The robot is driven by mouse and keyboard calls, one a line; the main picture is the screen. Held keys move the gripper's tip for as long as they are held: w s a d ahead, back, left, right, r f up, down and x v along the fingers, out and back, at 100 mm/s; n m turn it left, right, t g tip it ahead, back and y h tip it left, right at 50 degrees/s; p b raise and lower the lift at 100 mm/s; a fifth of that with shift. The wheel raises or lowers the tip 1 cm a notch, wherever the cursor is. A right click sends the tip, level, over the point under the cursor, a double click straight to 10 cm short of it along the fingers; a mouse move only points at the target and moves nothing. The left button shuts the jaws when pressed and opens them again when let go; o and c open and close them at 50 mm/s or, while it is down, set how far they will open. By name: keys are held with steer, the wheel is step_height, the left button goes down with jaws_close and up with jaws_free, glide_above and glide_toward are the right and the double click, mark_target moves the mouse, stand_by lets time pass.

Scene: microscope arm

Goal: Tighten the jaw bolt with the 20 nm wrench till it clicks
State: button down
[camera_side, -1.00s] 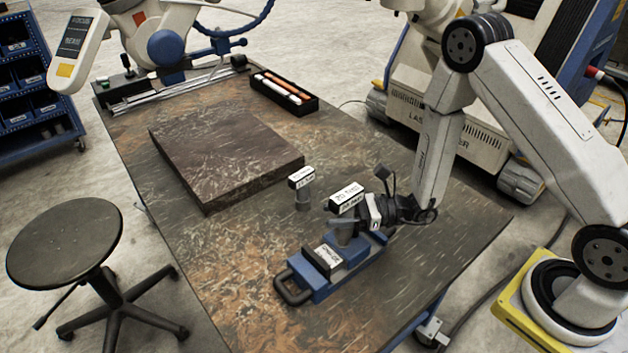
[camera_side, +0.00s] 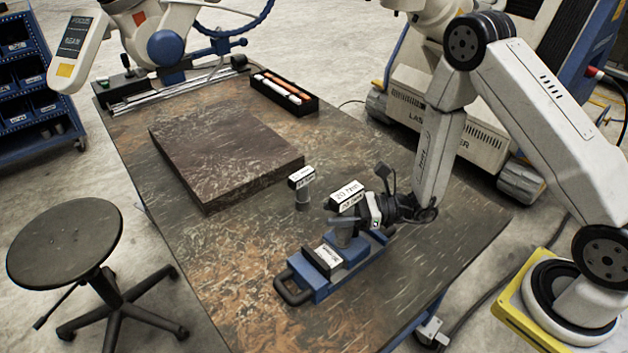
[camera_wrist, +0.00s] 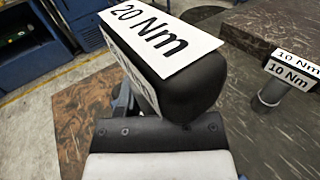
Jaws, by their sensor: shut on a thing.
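The 20 Nm wrench (camera_side: 346,199) has a black head with white labels and stands upright over the blue vise (camera_side: 325,262). My gripper (camera_side: 376,211) is shut on its head from the right. In the wrist view the 20 Nm wrench (camera_wrist: 165,60) fills the middle, close against my gripper (camera_wrist: 160,135). The wrench's lower end meets the top of the vise near its jaw; the jaw bolt is hidden beneath it, so I cannot tell how it is seated. The 10 Nm wrench (camera_side: 302,188) stands upright on the table behind and to the left, and also shows in the wrist view (camera_wrist: 285,75).
The worktable (camera_side: 240,290) holds a dark raised slab (camera_side: 225,150) at the back left and a black tray (camera_side: 284,95) with orange and white sticks. A stool (camera_side: 65,245) stands left of the table. The table's front left is clear.

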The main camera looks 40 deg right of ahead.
steer(key=shift+f, duration=0.7)
stand_by(0.5)
steer(key=shift+r, duration=0.15)
steer(key=shift+r, duration=0.6)
steer(key=shift+f, duration=0.55)
stand_by(1.7)
steer(key=shift+r, duration=0.55)
steer(key=w+d+r+m+t+h, duration=0.4)
steer(key=d+r+m+t+h, duration=0.1)
steer(key=d, duration=0.5)
steer(key=shift+w+d+r+m+t+h, duration=0.15)
steer(key=shift+d+r+m+t+h, duration=0.3)
steer(key=shift+r, duration=0.5)
